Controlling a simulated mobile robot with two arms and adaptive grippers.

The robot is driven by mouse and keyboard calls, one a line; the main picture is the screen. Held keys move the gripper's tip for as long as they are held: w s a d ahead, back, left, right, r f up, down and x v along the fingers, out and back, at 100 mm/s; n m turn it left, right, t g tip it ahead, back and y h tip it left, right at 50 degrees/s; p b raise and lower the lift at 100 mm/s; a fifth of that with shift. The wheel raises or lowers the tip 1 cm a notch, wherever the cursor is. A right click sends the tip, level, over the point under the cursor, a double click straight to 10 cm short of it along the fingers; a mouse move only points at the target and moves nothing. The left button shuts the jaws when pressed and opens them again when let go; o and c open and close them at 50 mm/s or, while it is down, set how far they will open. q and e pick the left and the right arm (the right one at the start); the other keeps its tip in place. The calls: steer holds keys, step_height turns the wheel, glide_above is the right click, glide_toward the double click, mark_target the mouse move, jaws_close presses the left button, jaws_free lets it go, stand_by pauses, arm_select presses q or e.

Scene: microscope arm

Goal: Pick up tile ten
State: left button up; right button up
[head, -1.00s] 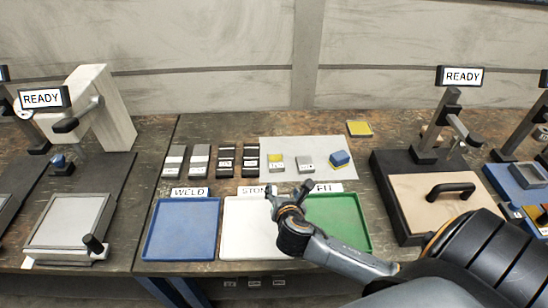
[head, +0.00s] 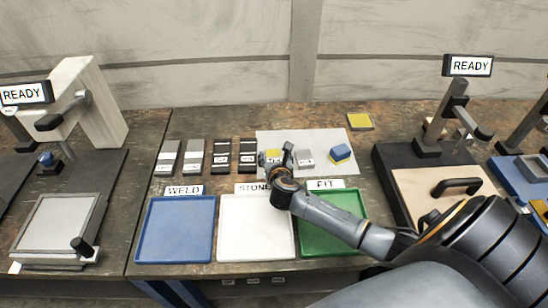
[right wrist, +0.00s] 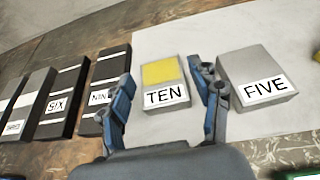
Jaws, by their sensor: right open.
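Tile ten (right wrist: 165,82) is a grey block with a yellow patch on top and a white label reading TEN. It lies on the white sheet and also shows in the head view (head: 273,155), partly covered by my gripper. My right gripper (right wrist: 168,92) is open, with one finger on each side of tile ten in the right wrist view. I cannot tell whether the fingers touch it. In the head view the right gripper (head: 275,158) is over the front of the sheet. My left gripper is not in view.
Tile five (right wrist: 257,82) lies close to the right finger. Dark tiles, nine (right wrist: 106,82) and six (right wrist: 62,98), lie left of the sheet. Blue (head: 177,229), white (head: 254,228) and green (head: 331,222) trays stand in front. A blue and yellow block (head: 341,153) lies right.

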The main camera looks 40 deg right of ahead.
mark_target(273, 152)
steer(key=x, duration=0.2)
steer(key=shift+w+d+f, duration=0.15)
steer(key=shift+w, duration=0.2)
steer(key=shift+w+d+f, duration=0.15)
steer(key=shift+w, duration=0.15)
steer(key=c, duration=0.3)
jaws_close()
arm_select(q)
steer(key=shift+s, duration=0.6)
arm_select(e)
steer(key=shift+r, duration=0.2)
